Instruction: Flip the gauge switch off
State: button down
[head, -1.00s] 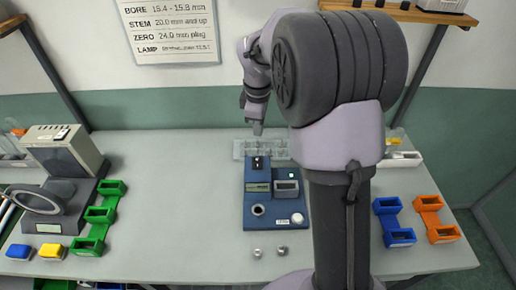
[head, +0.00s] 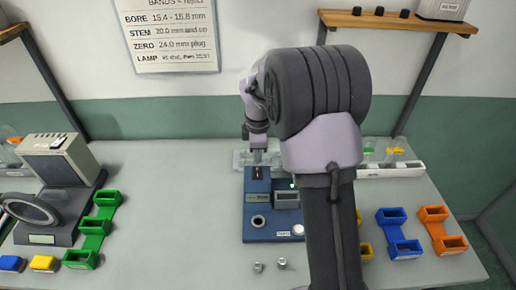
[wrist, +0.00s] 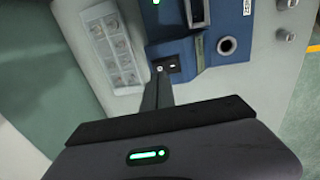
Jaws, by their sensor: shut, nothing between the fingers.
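The blue gauge (head: 262,236) stands on the bench in the middle of the head view and also shows in the wrist view (wrist: 228,70). Its switch (wrist: 174,66) sits on a black plate on the raised block at the back, and also shows in the head view (head: 258,173). My gripper (head: 257,161) is shut and empty, pointing down with its tips at the switch plate. In the wrist view its tips (wrist: 160,76) overlap the plate's edge; I cannot tell whether they touch the switch. A small green light (head: 292,184) shows on the gauge.
A clear compartment tray (wrist: 112,46) lies just behind the gauge. Two small metal plugs (head: 270,265) stand in front of it. Green bins (head: 92,232) are left, blue (head: 398,232) and orange bins (head: 442,230) right. The bench left of the gauge is clear.

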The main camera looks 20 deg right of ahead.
aim_at(258, 170)
jog(key=f, duration=0.1)
jog(key=f+b, duration=0.1)
jog(key=f, duration=0.3)
jog(key=shift+w+d, duration=0.1)
jog(key=shift+w, duration=0.2)
jog(key=shift+f, duration=0.15)
jog(key=shift+s, duration=0.15)
jog(key=shift+s+a, duration=0.3)
jog(key=shift+s, duration=0.3)
jog(key=shift+w, duration=0.1)
jog(key=shift+r, duration=0.3)
notch_tip(258, 170, up, 13)
jog(key=s+p, duration=0.1)
jog(key=p, duration=0.5)
jog(key=shift+s+a+r, duration=0.2)
jog(key=shift+s+a, duration=0.1)
jog(key=shift+a, duration=0.05)
